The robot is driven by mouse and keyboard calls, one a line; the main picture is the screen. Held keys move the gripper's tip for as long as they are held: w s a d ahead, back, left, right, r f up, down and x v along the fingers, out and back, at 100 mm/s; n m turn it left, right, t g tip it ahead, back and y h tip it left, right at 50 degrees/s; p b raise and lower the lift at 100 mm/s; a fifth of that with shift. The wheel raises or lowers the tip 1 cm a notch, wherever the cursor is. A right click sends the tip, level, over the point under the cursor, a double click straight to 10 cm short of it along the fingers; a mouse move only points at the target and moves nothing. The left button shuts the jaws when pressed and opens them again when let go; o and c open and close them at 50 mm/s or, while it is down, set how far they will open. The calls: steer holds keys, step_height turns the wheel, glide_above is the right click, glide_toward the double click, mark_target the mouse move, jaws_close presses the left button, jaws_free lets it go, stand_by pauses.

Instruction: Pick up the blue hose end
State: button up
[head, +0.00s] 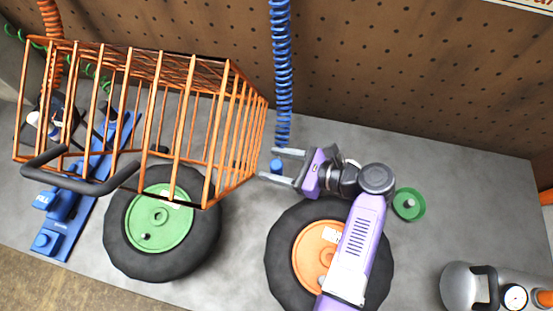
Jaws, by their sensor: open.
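The blue coiled hose (282,75) hangs down from the top of the head view in front of the pegboard. The blue hose end (277,166) is at its bottom, between the two grey fingers of my gripper. My gripper (274,166) is open, with one finger on the far side of the hose end and one on the near side. Whether either finger touches it cannot be told. My purple arm reaches in from the lower right.
An orange wire cage (228,140) stands just left of my gripper. A tyre with a green hub (158,222) and a tyre with an orange hub (277,245) lie nearer. A green cap (409,204) lies right. A metal tank (461,288) with a gauge is at lower right.

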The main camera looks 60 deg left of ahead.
jaws_close()
steer(key=shift+r, duration=0.1)
